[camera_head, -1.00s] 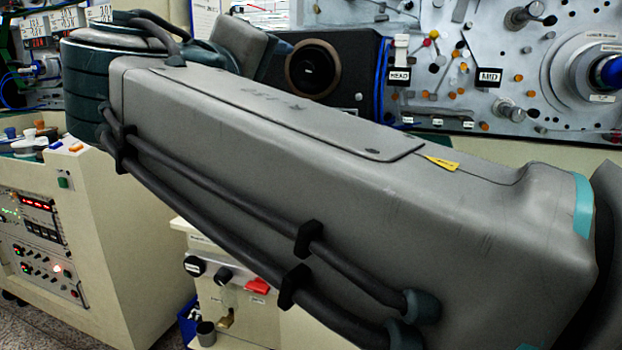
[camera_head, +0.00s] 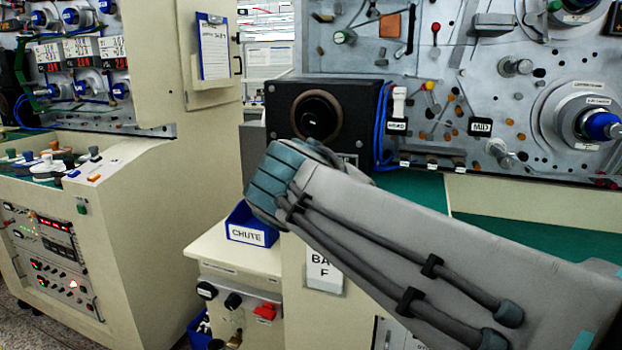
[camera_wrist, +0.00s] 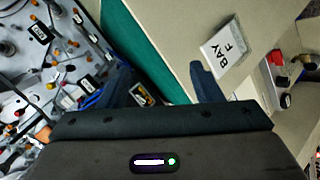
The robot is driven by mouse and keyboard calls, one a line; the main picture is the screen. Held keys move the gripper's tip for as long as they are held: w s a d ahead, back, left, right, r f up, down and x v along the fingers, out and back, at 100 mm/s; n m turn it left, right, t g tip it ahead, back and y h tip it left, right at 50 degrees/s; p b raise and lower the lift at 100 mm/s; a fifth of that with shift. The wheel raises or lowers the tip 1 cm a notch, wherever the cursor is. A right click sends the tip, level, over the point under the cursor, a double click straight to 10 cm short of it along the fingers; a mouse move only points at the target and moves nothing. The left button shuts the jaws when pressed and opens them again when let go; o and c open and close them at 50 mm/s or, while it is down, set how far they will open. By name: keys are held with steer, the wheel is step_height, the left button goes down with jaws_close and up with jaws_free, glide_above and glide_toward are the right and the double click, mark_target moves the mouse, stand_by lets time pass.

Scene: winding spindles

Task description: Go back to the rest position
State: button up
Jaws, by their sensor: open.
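My gripper (camera_wrist: 160,76) shows in the wrist view. Its two dark fingers stand apart with nothing between them. Past the fingers are a green work surface (camera_wrist: 140,45) and a cream cabinet front with a "BAY F" label (camera_wrist: 224,50). In the head view my grey arm reaches from the lower right to the middle, and my gripper cannot be made out there. The grey spindle panel (camera_head: 460,75) stands behind the arm, with a large blue-tipped spindle (camera_head: 598,126) at its right.
A black box with a round opening (camera_head: 322,118) stands close behind the arm's end. A blue "CHUTE" bin (camera_head: 250,225) sits on a low cream cabinet left of it. A cream console (camera_head: 130,220) stands further left, with an aisle between. Green surface (camera_head: 425,192) is bare.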

steer(key=s+d+f+m+g+y+p, duration=0.2)
steer(key=s+d+f+m+g+p, duration=0.1)
steer(key=s+p, duration=0.3)
steer(key=s+d+f+m+g+y+p, duration=0.3)
steer(key=s+d+f+m+p, duration=0.1)
steer(key=s+p, duration=0.3)
steer(key=shift+s+d+g+y+p, duration=0.35)
steer(key=shift+d+p, duration=0.25)
steer(key=shift+p, duration=0.4)
steer(key=shift+f, duration=0.1)
